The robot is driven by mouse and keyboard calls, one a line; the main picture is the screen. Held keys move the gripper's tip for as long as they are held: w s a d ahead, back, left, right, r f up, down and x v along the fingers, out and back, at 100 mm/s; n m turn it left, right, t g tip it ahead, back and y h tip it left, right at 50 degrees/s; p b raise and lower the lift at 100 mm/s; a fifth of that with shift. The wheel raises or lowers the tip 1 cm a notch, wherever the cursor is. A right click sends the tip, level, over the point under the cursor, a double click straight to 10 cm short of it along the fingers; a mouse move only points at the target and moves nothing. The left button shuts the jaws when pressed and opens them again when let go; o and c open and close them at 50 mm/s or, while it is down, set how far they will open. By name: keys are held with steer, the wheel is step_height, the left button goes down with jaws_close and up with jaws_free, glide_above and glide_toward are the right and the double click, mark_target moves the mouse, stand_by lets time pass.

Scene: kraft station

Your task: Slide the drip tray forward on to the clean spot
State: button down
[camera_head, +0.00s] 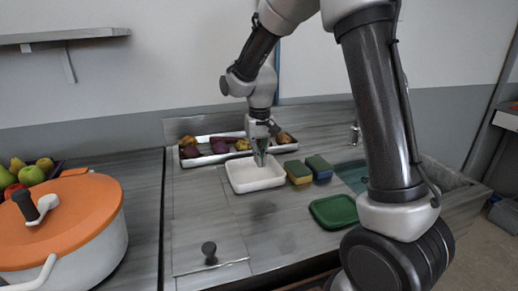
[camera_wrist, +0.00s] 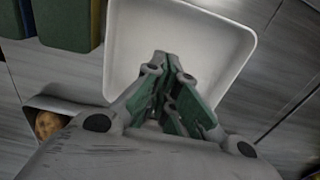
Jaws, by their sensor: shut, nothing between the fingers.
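The drip tray looks to be the shallow white tray (camera_head: 258,184) with rounded corners, lying flat on the grey counter. It also fills the upper middle of the wrist view (camera_wrist: 215,50). My gripper (camera_head: 261,162) points down at the tray's far part, with its green-padded fingers together and empty. In the wrist view the fingertips (camera_wrist: 168,62) overlap the tray's inside. I cannot tell whether they touch it. No clearly marked clean spot stands out; a faint dark smudge (camera_head: 262,211) shows on the counter just in front of the tray.
A long metal tray (camera_head: 183,161) of vegetables lies behind. Two sponges (camera_head: 298,172) (camera_head: 319,168) stand right of the white tray. A green dish (camera_head: 334,211) lies front right. An orange-lidded pot (camera_head: 75,225) stands left. A black knob (camera_head: 209,250) rises front left. The counter directly in front is clear.

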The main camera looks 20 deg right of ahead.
mark_target(260, 176)
step_height(260, 176, down, 4)
steer(key=shift+r, duration=0.1)
steer(key=s, duration=0.3)
steer(key=shift+s, duration=0.55)
